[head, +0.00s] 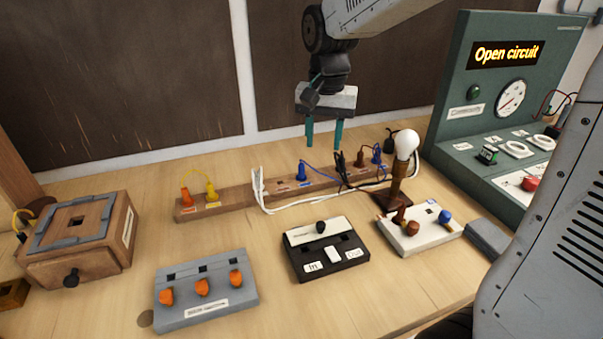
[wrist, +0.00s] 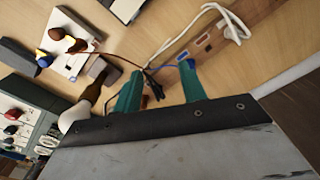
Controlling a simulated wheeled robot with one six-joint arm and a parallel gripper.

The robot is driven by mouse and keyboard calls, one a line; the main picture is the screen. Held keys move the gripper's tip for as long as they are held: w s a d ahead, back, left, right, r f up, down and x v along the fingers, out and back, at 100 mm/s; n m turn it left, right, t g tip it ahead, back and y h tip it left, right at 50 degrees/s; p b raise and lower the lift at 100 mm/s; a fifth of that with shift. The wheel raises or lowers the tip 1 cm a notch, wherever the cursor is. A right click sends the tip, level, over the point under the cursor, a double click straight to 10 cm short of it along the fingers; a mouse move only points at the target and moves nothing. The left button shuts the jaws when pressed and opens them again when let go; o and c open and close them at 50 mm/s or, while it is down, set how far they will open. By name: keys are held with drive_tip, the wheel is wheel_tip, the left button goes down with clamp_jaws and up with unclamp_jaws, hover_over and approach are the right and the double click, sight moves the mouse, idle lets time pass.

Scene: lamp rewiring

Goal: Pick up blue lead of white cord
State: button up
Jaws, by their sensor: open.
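My gripper (head: 324,142) is open and empty, with its two teal fingers pointing down above the wooden terminal strip (head: 240,203). The white cord (head: 300,205) is bundled upright at the strip and runs right toward the lamp. A blue plug (head: 301,172) with a thin blue wire stands on the strip, below the left finger. Another blue plug (head: 376,154) stands farther right. In the wrist view, my fingers (wrist: 158,84) are apart, blue shows beside the right fingertip, and the white cord (wrist: 182,42) lies beyond. Which blue end belongs to the white cord I cannot tell.
A bulb (head: 406,145) on a wooden stand is to the right. A green test panel (head: 487,65) reads "Open circuit". A black switch box (head: 325,252), a grey box (head: 205,290) and a wooden box (head: 80,240) stand in front and left. Dark clips crowd the strip near my right finger.

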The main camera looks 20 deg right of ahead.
sight(301, 165)
drive_tip(key=w+a+f+m, duration=0.25)
drive_tip(key=w+f, duration=0.45)
drive_tip(key=w, duration=0.4)
drive_tip(key=f, duration=0.2)
drive_tip(key=d+f, duration=0.1)
drive_tip(key=f, duration=0.5)
drive_tip(key=shift+d, duration=0.25)
clamp_jaws()
